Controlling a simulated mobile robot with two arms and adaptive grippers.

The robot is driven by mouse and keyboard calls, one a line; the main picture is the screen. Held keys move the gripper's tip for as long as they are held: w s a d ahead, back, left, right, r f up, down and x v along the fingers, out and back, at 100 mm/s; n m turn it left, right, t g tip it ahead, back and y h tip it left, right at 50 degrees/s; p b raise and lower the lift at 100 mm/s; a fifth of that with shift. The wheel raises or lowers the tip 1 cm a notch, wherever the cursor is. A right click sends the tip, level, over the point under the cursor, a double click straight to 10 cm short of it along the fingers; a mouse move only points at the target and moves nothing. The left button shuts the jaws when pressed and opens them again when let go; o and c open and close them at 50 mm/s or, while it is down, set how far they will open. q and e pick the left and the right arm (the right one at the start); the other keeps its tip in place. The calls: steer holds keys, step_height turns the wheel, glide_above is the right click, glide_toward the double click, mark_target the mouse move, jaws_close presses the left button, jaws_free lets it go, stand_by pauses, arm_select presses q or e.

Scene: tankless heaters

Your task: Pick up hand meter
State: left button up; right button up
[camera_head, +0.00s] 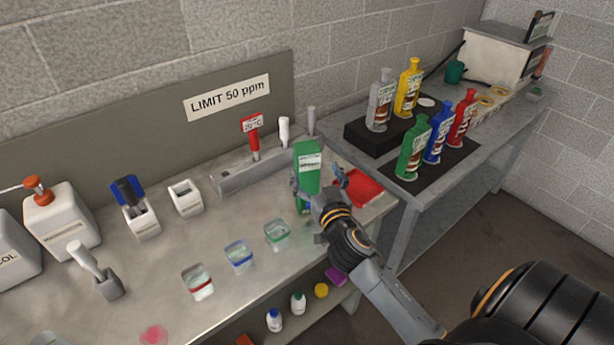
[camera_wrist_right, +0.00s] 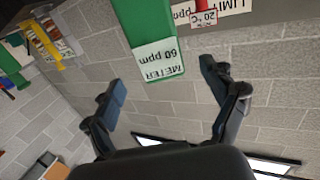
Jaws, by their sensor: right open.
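The hand meter is a green upright device (camera_head: 307,160) with a white label, standing on the grey bench near its right end. In the right wrist view the green meter (camera_wrist_right: 146,22) appears upside down, and its label reads "METER 60 ppm". My right gripper (camera_head: 320,187) is at the meter's lower front right in the head view and covers part of it. In the right wrist view its two fingers (camera_wrist_right: 163,80) are spread, with the meter beyond and roughly between them; no grip shows. My left gripper is not in view.
A red tray (camera_head: 368,187) lies just right of the gripper. A grey rack (camera_head: 235,180) with a red thermometer stands behind left. Small cups (camera_head: 239,254) stand in front left. Several coloured bottles (camera_head: 413,150) stand on the right table. A "LIMIT 50 ppm" sign (camera_head: 227,98) is behind.

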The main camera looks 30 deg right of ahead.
mark_target(310, 160)
steer(key=shift+x, duration=0.95)
steer(key=shift+w+d+r+p, duration=0.15)
steer(key=shift+w+r+p, duration=0.05)
steer(key=shift+w+p, duration=0.35)
steer(key=p+x, duration=0.1)
steer(key=x, duration=0.2)
steer(key=shift+w+d, duration=0.1)
steer(key=shift+w, duration=0.1)
steer(key=shift+w+d+f, duration=0.1)
steer(key=shift+w+d, duration=0.05)
steer(key=shift+w, duration=0.25)
steer(key=shift+s, duration=0.1)
steer(key=c, duration=1.7)
jaws_close()
